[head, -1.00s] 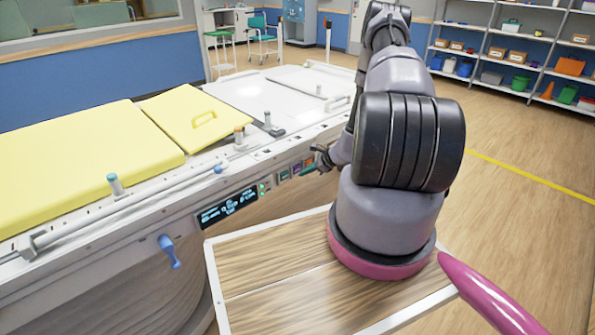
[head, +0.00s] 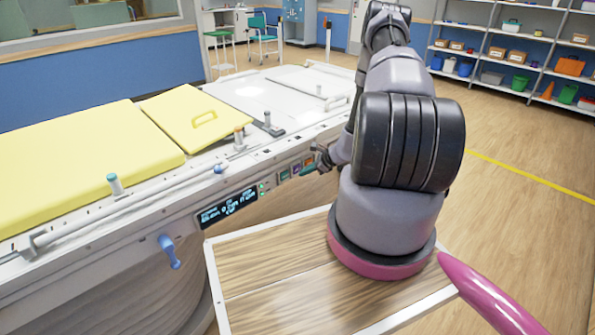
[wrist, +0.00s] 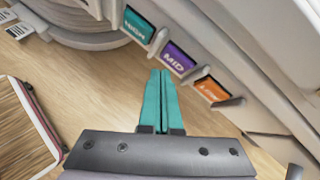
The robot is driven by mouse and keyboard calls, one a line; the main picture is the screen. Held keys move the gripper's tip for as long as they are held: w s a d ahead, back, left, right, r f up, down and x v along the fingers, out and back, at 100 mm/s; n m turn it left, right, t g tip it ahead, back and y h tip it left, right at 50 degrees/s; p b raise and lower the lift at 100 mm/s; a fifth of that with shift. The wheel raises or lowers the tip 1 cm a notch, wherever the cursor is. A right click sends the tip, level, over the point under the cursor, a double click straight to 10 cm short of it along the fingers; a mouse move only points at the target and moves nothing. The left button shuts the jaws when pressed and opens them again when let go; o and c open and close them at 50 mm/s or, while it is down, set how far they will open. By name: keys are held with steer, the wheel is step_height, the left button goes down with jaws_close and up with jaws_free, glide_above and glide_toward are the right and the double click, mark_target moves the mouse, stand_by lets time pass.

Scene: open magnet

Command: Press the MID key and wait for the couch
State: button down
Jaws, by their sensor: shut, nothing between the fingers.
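The purple MID key (wrist: 179,58) sits on the side panel of the couch between the teal HIGH key (wrist: 138,26) and an orange key (wrist: 213,90). My gripper (wrist: 160,72) is shut and empty, its teal fingertips close to the lower left edge of the MID key; I cannot tell whether they touch it. In the head view my gripper (head: 310,168) is beside the key panel, partly hidden by my arm. The couch (head: 70,150) has yellow pads, one of them with a handle (head: 204,117). A lit display (head: 228,206) is left of the keys; its text is too small to read.
A blue crank handle (head: 168,250) sticks out of the couch side below the display. Rails and posts (head: 115,184) line the couch edge. Shelves (head: 520,55) stand far right. Wood floor (head: 510,230) at right is open.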

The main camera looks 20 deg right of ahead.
steer(key=shift+w, duration=0.15)
steer(key=shift+w+a, duration=0.15)
steer(key=shift+w, duration=0.1)
